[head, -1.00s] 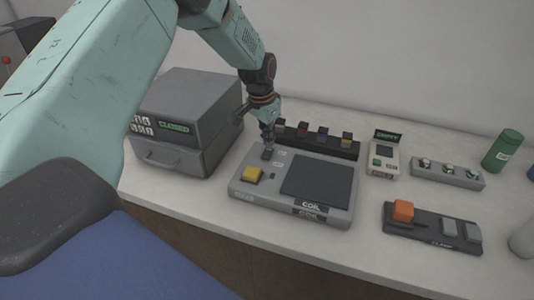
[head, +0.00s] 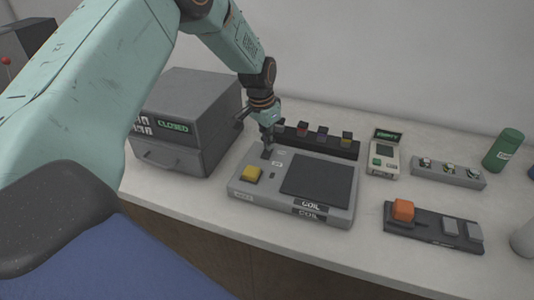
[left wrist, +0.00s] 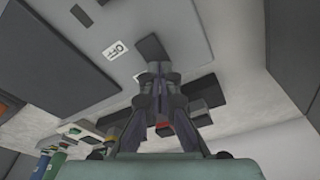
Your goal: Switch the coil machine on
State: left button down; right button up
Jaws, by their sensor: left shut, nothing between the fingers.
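The coil machine (head: 240,186) is a grey flat box labelled COIL, with a dark plate (head: 318,181) on its right and a yellow button (head: 252,173) at its front left. A small dark switch (head: 267,153) sits at its back left; in the left wrist view the switch (left wrist: 151,47) is beside an OFF label (left wrist: 116,48). My left gripper (head: 267,143) is shut and empty, pointing down with its fingertips at or just above the switch. I cannot tell whether they touch. My right gripper is not in view.
A grey box machine (head: 190,105) reading CLOSED stands left of the coil machine. A dark rack (head: 330,145) with coloured blocks is behind it. A small tester (head: 384,160), a grey strip (head: 447,173), a clamp panel (head: 425,225) and a green bottle (head: 503,150) stand to the right.

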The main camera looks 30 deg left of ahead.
pick_arm(q)
jog(key=shift+s+f, duration=0.1)
jog(key=shift+f, duration=0.3)
jog(key=shift+r, duration=0.1)
jog(key=shift+r+p, duration=0.7)
jog(key=shift+r, duration=0.15)
jog(key=shift+r+p, duration=2.25)
jog(key=shift+r, duration=0.45)
jog(key=shift+f, duration=0.15)
